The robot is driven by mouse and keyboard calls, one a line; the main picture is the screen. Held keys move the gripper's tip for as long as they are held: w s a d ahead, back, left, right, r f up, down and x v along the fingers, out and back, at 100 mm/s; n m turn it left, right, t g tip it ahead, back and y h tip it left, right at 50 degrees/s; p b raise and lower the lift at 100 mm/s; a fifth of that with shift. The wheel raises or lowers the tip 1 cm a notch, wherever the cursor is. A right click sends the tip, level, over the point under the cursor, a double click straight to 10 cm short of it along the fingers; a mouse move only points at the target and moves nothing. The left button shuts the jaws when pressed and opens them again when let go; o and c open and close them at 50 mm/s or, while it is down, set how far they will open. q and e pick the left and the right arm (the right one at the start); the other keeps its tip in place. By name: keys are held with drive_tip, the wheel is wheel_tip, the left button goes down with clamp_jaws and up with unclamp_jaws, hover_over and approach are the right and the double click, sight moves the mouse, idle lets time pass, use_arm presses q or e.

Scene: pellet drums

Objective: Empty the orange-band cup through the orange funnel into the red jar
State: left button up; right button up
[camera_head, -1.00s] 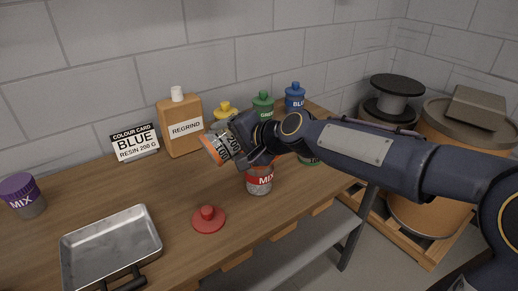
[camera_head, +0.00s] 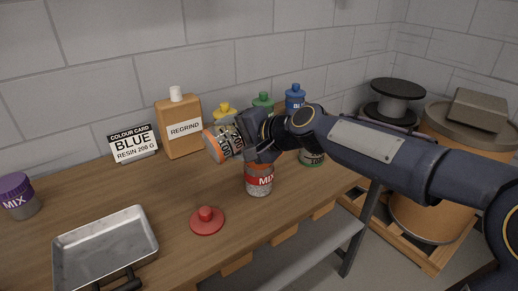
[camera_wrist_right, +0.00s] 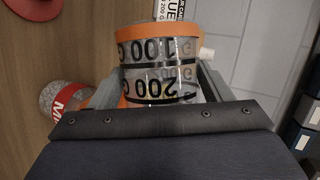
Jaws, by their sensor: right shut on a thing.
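My right gripper (camera_head: 255,137) is shut on the orange-band cup (camera_head: 228,141), a clear cup with black 100 and 200 G marks. The cup lies tipped on its side above the bench, its orange-banded end to the left. It also fills the middle of the right wrist view (camera_wrist_right: 160,72), between the fingers. Its contents are unclear. The red jar (camera_head: 259,182), with a red MIX label, stands upright below the gripper. An orange edge (camera_wrist_right: 131,101) shows between jar and cup in the right wrist view, probably the orange funnel, mostly hidden. My left gripper is out of view.
A red lid (camera_head: 207,220) lies in front of the jar. A metal tray (camera_head: 140,214) and purple-lidded MIX jar (camera_head: 18,197) are at left. A REGRIND bottle (camera_head: 181,128), colour card (camera_head: 133,143) and yellow, green and blue-capped bottles stand behind.

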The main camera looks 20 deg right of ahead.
drive_tip(key=shift+w+d+f+b, duration=0.1)
drive_tip(key=shift+d+b, duration=0.15)
drive_tip(key=shift+b, duration=0.3)
drive_tip(key=shift+w+d+r+m+y+b, duration=0.2)
drive_tip(key=shift+d+r+m+y+b, duration=0.4)
drive_tip(key=shift+r+m+y+b, duration=0.5)
idle(1.1)
drive_tip(key=shift+f, duration=0.2)
